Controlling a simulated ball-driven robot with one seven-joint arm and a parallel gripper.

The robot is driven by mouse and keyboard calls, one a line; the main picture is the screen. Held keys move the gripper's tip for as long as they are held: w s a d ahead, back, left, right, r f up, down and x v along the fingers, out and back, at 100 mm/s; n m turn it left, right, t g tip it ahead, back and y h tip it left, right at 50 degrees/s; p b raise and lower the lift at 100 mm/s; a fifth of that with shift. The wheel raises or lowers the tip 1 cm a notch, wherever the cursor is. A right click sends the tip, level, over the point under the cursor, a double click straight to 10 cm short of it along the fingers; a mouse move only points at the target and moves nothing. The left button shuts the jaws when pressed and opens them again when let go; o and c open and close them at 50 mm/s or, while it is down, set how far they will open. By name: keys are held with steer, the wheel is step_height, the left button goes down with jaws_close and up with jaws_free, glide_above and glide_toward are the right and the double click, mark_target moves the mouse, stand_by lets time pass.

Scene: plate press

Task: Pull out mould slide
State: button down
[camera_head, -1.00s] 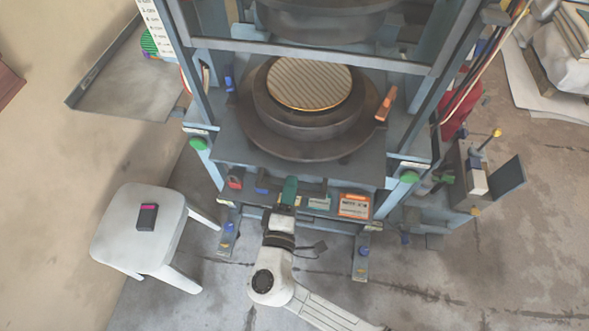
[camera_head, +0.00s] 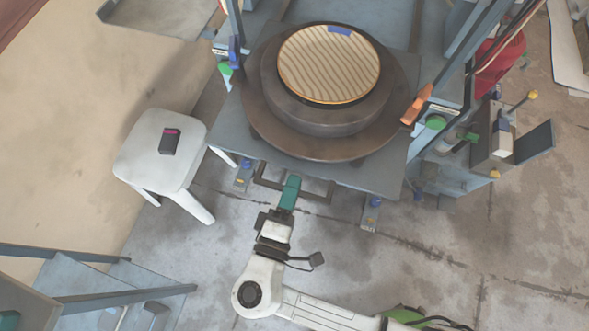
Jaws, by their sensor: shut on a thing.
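The mould slide (camera_head: 228,133) is a grey plate that juts toward me from the press frame. It carries a dark round mould (camera_head: 262,110) with a ribbed, tan round face (camera_head: 318,72) on top.
A white stool (camera_head: 140,150) with a small dark device (camera_head: 170,141) on it stands left. An orange handle (camera_head: 416,105) stands at the mould's right. A control stand (camera_head: 492,150) is at right. Blue-grey steps (camera_head: 80,280) fill the lower left. Floor in front is open.

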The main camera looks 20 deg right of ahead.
steer(key=shift+f, duration=0.1)
steer(key=c, duration=1.4)
jaws_free()
steer(key=b+v, duration=0.2)
steer(key=v, duration=0.9)
